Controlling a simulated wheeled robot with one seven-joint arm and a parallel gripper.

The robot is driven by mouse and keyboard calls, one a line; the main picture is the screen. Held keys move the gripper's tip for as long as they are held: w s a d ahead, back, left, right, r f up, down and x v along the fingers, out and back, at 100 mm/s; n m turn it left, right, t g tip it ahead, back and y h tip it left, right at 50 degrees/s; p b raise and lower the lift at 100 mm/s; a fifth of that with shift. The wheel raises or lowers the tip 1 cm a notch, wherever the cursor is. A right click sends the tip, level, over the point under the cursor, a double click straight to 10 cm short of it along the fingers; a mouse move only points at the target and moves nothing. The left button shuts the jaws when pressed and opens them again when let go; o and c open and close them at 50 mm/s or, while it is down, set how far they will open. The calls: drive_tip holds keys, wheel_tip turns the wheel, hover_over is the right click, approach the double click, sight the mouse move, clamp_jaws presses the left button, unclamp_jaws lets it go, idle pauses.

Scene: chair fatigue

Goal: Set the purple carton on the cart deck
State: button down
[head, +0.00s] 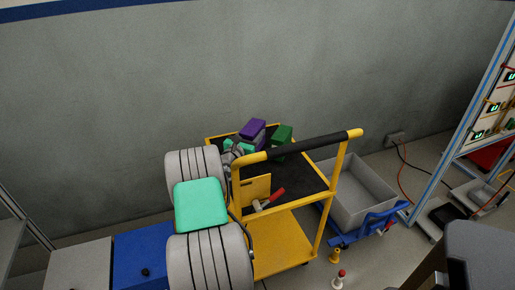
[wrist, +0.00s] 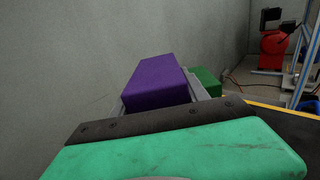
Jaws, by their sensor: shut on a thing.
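The purple carton (head: 252,127) is at the far left part of the yellow cart (head: 317,232), over its black deck (head: 297,181). In the wrist view the purple carton (wrist: 156,82) sits between the grey fingers of my gripper (wrist: 162,92), which is shut on it. In the head view my gripper (head: 257,138) is partly hidden by my own arm. The carton's underside is hidden, so I cannot tell whether it touches the deck. A green carton (head: 283,133) stands close to its right; it also shows in the wrist view (wrist: 206,81).
The cart's black-gripped handle (head: 310,144) crosses in front of the deck. A red-handled tool (head: 269,199) is at the cart's near side. A grey bin (head: 363,192) stands to the right. The grey wall (head: 200,70) is close behind. The deck's right part looks clear.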

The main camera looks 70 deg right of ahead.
drive_tip(key=d+f, duration=0.2)
drive_tip(key=f, duration=0.1)
drive_tip(key=shift+s+d+f, duration=0.1)
drive_tip(key=shift+d+f, duration=0.2)
drive_tip(key=shift+d, duration=0.1)
drive_tip(key=shift+d+f+b, duration=0.15)
drive_tip(key=shift+f+b, duration=0.25)
drive_tip(key=shift+f, duration=0.5)
drive_tip(key=shift+d+f+b, duration=0.1)
drive_tip(key=shift+f+b, duration=0.25)
drive_tip(key=shift+f, duration=0.5)
